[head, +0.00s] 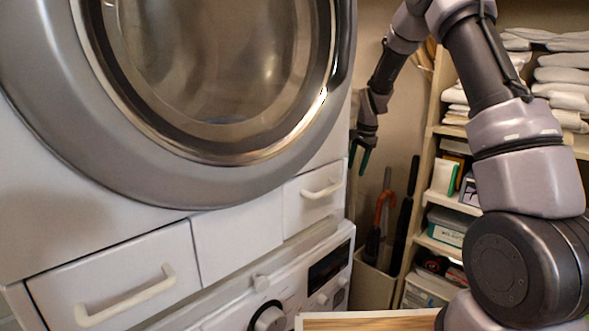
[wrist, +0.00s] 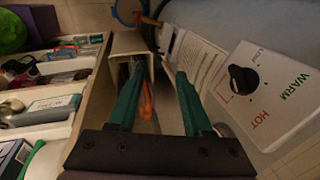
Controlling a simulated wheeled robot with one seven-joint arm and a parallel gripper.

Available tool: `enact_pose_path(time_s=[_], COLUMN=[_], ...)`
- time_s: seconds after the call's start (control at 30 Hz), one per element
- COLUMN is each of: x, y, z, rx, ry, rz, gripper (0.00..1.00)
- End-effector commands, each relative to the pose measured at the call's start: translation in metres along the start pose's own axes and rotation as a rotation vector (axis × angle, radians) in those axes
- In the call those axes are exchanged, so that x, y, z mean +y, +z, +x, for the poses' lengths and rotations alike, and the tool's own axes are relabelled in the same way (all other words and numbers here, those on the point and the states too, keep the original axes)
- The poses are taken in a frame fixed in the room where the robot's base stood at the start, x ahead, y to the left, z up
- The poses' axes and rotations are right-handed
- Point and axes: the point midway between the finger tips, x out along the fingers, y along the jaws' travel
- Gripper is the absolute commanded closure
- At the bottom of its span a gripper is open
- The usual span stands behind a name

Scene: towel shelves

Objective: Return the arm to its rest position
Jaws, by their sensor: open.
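My gripper (head: 360,158) hangs fingers-down in the head view, in the gap between the washing machine and the shelves. My arm arches up at the right and reaches back down to it. In the wrist view the two green fingers of my gripper (wrist: 155,90) are apart, with nothing held between them. An orange umbrella handle (wrist: 147,100) shows beyond the fingers, inside a beige bin (wrist: 130,42); I cannot tell how far below the fingers it is.
A stacked washer (head: 240,245) with handled drawers fills the left. Shelves (head: 437,100) with folded towels (head: 565,75) and boxes stand at the right. The umbrella bin (head: 372,288) stands on the floor between them. A control panel (wrist: 262,95) marked WARM and HOT is right of the fingers.

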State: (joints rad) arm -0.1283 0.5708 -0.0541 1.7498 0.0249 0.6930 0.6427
Motion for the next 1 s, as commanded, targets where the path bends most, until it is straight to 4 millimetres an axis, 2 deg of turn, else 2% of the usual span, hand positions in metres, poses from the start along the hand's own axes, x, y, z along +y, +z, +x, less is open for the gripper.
enact_pose_path(time_s=[0.03,0.2,0.5,0.7,0.9,1.0], x=[0.003,0.021,0.072,0.115,0.162,0.186], y=[0.002,0.017,0.055,0.088,0.124,0.143], z=[-0.028,-0.101,-0.208,-0.262,-0.299,-0.312], rx=[0.008,0.028,0.079,0.121,0.171,0.199], ry=[-0.02,-0.07,-0.15,-0.197,-0.238,-0.257], rz=[-0.016,-0.082,-0.205,-0.289,-0.376,-0.42], gripper=[0.5,0.5,0.5,0.5,0.5,0.5])
